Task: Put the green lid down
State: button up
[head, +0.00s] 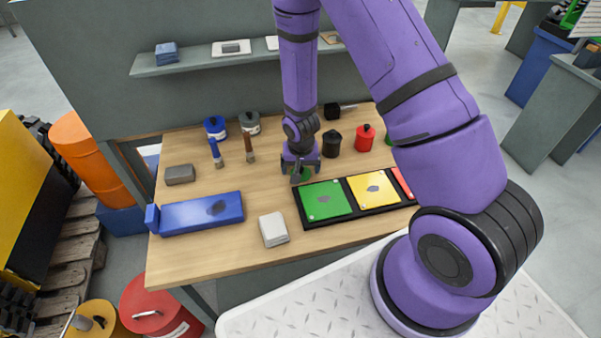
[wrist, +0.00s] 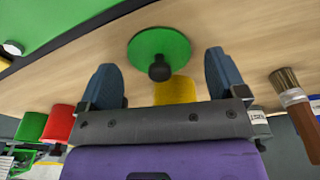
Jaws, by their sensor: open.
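The green lid (wrist: 158,42) is a round disc with a black knob. In the wrist view it appears to lie on the wooden tabletop, knob towards me. My gripper (wrist: 160,62) is open, with one blue-grey finger on each side of the knob and a gap to both. In the head view my gripper (head: 299,170) is low over the table, just behind the green square panel, and hides most of the lid (head: 304,176). Whether the lid touches the table all round cannot be told.
The black tray with green (head: 325,199) and yellow (head: 373,189) panels lies in front. A black pot (head: 331,144) and red pot (head: 364,138) stand at right.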

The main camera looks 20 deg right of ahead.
jog(key=shift+f, duration=0.3)
grip_shut()
dwell(0.3)
jog(key=shift+r, duration=0.1)
